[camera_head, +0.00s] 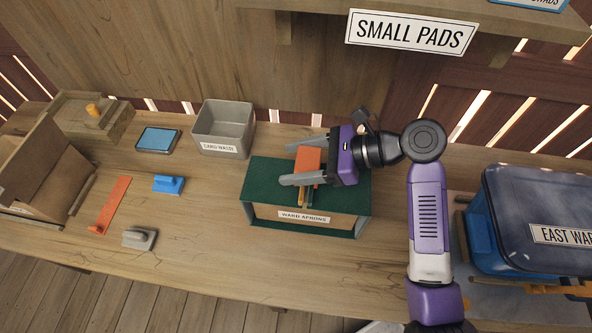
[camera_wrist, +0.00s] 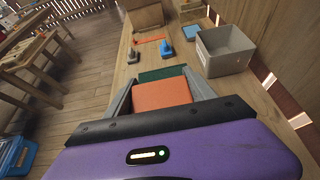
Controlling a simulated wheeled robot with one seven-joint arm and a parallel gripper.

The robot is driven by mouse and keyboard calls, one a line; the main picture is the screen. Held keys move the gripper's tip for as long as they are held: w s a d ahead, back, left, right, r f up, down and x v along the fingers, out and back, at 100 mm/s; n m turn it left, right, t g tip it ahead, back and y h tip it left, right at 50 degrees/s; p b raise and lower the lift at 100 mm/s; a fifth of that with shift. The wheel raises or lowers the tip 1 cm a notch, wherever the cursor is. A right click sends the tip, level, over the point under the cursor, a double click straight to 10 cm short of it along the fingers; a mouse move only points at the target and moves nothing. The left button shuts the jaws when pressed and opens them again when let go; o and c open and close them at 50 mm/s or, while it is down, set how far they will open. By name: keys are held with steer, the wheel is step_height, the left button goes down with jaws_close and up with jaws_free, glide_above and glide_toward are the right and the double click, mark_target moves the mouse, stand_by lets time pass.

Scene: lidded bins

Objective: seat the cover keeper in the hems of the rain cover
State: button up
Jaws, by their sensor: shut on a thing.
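The rain cover (camera_head: 264,178) is a dark green sheet over the top of a box labelled WARD APRONS, with flaps down at its sides. My gripper (camera_head: 287,166) is shut on an orange block, which I take for the cover keeper (camera_head: 309,160). It is over the middle of the green cover, and narrow orange-brown prongs show below it. I cannot tell whether the prongs touch the cover or its hems. In the wrist view the orange block (camera_wrist: 162,94) fills the space between the two grey fingers, with a strip of the green cover (camera_wrist: 162,73) beyond it.
A blue lidded bin (camera_head: 530,215) stands right.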

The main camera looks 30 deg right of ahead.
steer(key=shift+f, duration=1.95)
steer(key=o, duration=1.4)
steer(key=shift+f, duration=0.1)
steer(key=shift+c, duration=0.2)
steer(key=v, duration=1.2)
